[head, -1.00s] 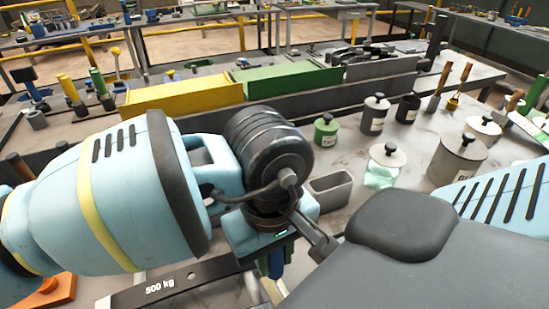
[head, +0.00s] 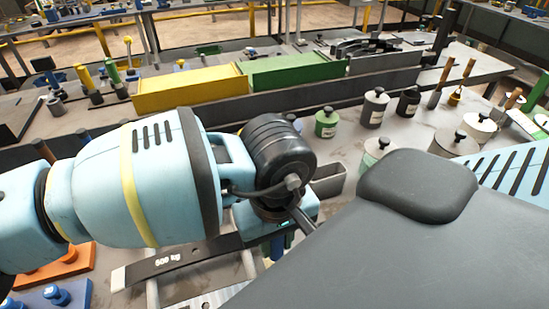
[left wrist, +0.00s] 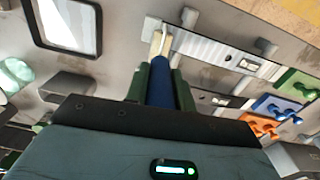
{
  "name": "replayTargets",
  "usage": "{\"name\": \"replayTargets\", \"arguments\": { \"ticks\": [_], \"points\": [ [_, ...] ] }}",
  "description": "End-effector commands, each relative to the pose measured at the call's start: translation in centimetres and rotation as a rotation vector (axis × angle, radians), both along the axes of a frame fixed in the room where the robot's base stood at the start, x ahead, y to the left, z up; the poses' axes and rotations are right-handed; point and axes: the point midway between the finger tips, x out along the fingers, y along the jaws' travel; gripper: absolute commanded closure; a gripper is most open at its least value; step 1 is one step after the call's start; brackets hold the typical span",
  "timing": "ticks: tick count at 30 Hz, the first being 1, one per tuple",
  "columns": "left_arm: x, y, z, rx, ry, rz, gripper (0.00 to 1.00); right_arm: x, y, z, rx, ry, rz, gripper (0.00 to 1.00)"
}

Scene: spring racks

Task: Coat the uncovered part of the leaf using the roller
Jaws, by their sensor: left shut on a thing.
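My left gripper (head: 274,246) is low over the bench in the head view, mostly hidden by my own wrist. In the left wrist view its green fingers (left wrist: 161,85) are shut on the blue handle of the roller (left wrist: 161,92). The roller's pale head (left wrist: 157,42) is at the left end of a long pale metal strip with small holes, which looks like the leaf (left wrist: 210,48). I cannot tell whether the head touches it. The strip's end shows at the bottom of the head view (head: 215,300). My right gripper is not in view.
A dark bar marked in kg (head: 185,262) lies beside the strip. An orange block (head: 62,266) and a blue block (head: 55,295) with knobs stand at left. Lidded pots, including a green one (head: 326,122), stand at right. Yellow (head: 190,90) and green (head: 292,72) bins line the back.

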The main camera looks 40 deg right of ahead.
Motion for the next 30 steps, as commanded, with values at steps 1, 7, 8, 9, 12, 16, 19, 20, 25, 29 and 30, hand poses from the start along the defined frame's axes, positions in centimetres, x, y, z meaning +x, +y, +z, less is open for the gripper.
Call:
{"name": "replayTargets", "arguments": {
  "ticks": [1,7,8,9,12,16,19,20,25,29,30],
  "points": [
    [-2.3,-0.5,-0.7,0.015,0.007,-0.051,0.98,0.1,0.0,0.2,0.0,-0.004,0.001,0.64],
    [-1.8,1.0,-0.5,0.015,0.007,-0.052,0.98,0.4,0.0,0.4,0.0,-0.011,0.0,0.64],
    [-1.7,1.2,-0.4,0.015,0.007,-0.051,0.98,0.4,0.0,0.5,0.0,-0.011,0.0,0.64],
    [-1.6,1.4,-0.4,0.014,0.006,-0.05,0.98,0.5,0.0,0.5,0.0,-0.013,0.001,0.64],
    [-1.3,2.0,-0.2,0.012,0.005,-0.049,0.98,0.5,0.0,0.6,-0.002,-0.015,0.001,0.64],
    [-1.1,2.3,-0.1,0.011,0.005,-0.047,0.98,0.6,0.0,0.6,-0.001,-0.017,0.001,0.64],
    [-1.1,2.4,0.0,0.01,0.005,-0.047,0.98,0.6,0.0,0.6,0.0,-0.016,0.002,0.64],
    [-1.0,2.4,0.0,0.01,0.005,-0.047,0.98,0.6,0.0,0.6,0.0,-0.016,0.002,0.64],
    [-0.7,3.1,0.1,0.01,0.004,-0.046,0.98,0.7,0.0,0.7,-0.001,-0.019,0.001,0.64],
    [-0.4,4.0,0.3,0.01,0.003,-0.046,0.98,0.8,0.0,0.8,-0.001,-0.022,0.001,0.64],
    [-0.3,4.3,0.3,0.01,0.003,-0.045,0.98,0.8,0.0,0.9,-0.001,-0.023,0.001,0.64]
  ]
}}
